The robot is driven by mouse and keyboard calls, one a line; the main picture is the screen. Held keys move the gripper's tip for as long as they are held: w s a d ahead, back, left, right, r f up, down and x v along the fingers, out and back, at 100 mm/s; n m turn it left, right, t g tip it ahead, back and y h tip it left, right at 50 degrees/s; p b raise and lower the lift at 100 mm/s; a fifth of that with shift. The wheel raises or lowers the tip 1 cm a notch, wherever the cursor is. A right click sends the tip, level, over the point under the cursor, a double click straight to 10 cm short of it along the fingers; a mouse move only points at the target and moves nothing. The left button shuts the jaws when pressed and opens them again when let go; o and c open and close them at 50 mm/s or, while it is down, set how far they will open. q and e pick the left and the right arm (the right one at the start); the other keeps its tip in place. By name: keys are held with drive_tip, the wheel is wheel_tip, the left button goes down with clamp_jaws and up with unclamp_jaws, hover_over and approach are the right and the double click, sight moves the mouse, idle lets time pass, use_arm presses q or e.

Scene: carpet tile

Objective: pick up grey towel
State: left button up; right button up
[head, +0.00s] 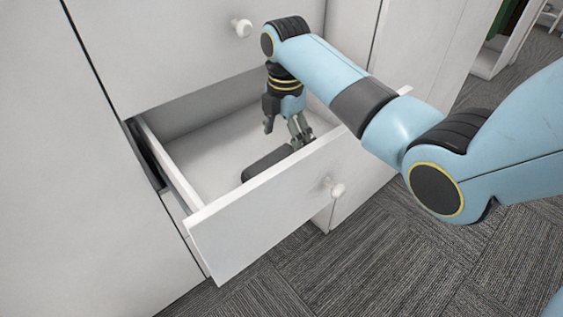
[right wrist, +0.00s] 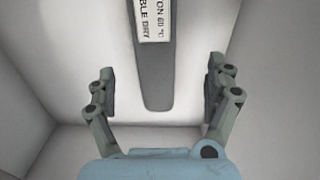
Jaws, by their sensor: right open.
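The grey towel (head: 268,163) lies on the floor of the open white drawer (head: 215,165), close to its front panel. In the right wrist view the grey towel (right wrist: 155,85) is a long dark strip with a white printed label, pointing down between my fingers. My right gripper (head: 285,130) reaches down into the drawer, beside and above the towel. In the right wrist view my right gripper (right wrist: 162,90) is open, with one finger on each side of the towel and clear gaps between. Part of the towel is hidden behind the drawer front. My left gripper is not in view.
The drawer front has a round white knob (head: 338,189), and another knob (head: 242,27) sits on the closed front above. The drawer's walls stand close around my right gripper. Grey striped carpet (head: 400,250) lies in front of the cabinet, clear of objects.

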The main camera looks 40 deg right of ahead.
sight(282, 151)
drive_tip(key=f, duration=0.2)
drive_tip(key=f+b, duration=0.1)
drive_tip(key=f, duration=0.3)
drive_tip(key=shift+w+a+b, duration=0.15)
drive_tip(key=shift+w+b, duration=0.1)
drive_tip(key=shift+b, duration=0.05)
drive_tip(key=shift+r, duration=0.1)
drive_tip(key=shift+c, duration=0.4)
drive_tip(key=c, duration=1.3)
